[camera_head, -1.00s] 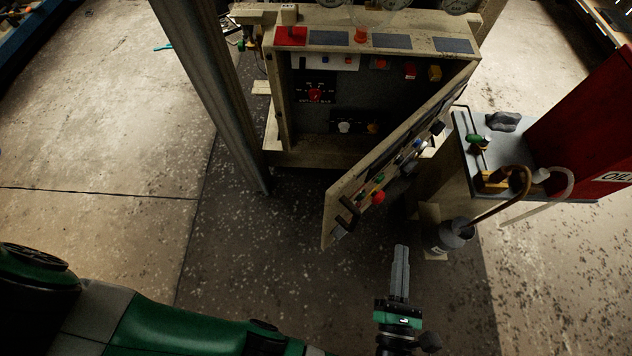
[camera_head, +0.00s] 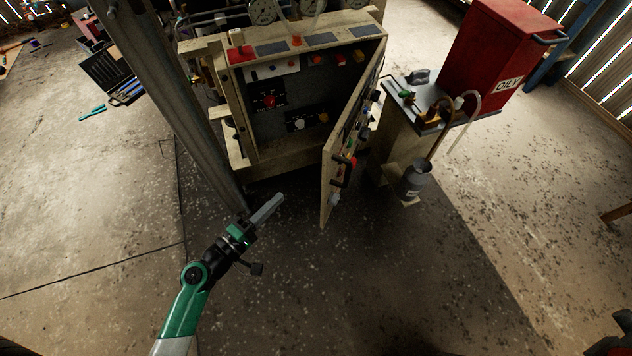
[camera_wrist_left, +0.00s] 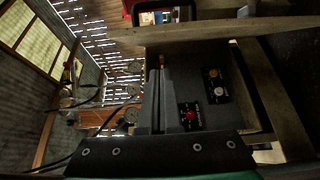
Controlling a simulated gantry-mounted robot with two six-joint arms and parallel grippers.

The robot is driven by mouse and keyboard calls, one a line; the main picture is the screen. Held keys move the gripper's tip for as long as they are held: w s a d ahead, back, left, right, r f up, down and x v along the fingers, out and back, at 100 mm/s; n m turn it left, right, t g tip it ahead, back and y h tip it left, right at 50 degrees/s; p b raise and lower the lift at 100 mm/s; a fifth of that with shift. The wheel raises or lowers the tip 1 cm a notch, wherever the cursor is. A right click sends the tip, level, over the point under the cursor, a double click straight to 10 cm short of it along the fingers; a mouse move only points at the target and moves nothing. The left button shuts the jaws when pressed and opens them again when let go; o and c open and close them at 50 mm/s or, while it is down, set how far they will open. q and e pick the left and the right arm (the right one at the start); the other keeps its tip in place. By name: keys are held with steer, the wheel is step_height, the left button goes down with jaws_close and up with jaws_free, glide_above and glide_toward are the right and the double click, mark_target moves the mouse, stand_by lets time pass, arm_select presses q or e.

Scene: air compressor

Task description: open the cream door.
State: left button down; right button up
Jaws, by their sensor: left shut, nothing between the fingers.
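The cream door (camera_head: 350,133) stands partly open, hinged on the right side of the cream cabinet (camera_head: 240,115). A dark handle (camera_head: 343,172) and several coloured knobs and lamps are on its outer face. My left gripper (camera_head: 270,206) is shut and empty, to the left of the door's free edge and apart from it, in front of the cabinet opening. In the left wrist view its closed fingers (camera_wrist_left: 157,102) point towards the cabinet interior, with a red knob (camera_wrist_left: 190,115) and a yellow knob (camera_wrist_left: 213,73) beyond. My right gripper is not in view.
A metal post (camera_head: 165,90) stands close left of the cabinet. To the right are a grey-topped stand (camera_head: 432,107), a grey can (camera_head: 412,180) and a red oily-waste bin (camera_head: 500,55). The floor in front of the door is clear.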

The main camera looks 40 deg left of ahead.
arm_select(q)
steer(key=shift+w+a+y, duration=0.2)
steer(key=shift+a+y, duration=0.1)
steer(key=shift+a, duration=0.5)
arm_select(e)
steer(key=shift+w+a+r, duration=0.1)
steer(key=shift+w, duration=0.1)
arm_select(q)
steer(key=w+d+p, duration=0.1)
steer(key=w+d, duration=0.1)
steer(key=w, duration=0.9)
steer(key=shift+d, duration=0.4)
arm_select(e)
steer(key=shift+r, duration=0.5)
